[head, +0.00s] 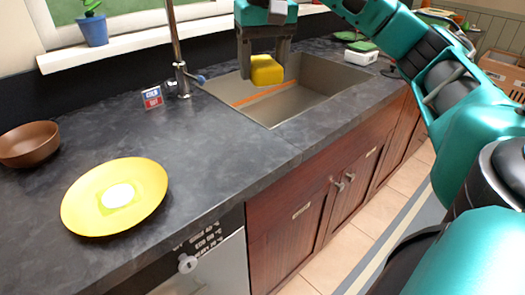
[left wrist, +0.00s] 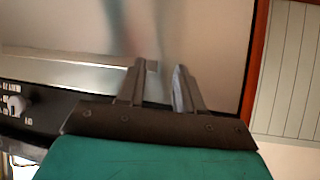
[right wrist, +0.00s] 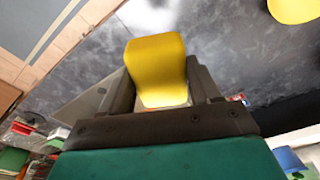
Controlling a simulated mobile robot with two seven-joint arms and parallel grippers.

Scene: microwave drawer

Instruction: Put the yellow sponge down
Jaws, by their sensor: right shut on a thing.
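The yellow sponge (head: 267,70) is a rounded yellow block held above the sink (head: 300,98) in the head view. My right gripper (head: 266,60) is shut on it from above, with a finger on each side. In the right wrist view the sponge (right wrist: 158,70) sits between the fingers of my right gripper (right wrist: 162,92) and sticks out past their tips. My left gripper (left wrist: 165,68) shows only in the left wrist view. Its fingers are a little apart and nothing clear is between them.
A yellow plate (head: 145,203) with a white round patch lies on the dark counter (head: 215,165). A brown bowl (head: 28,145) stands at the far left. The faucet (head: 178,70) and a small red-blue sign (head: 152,97) stand beside the sink. The counter between plate and sink is clear.

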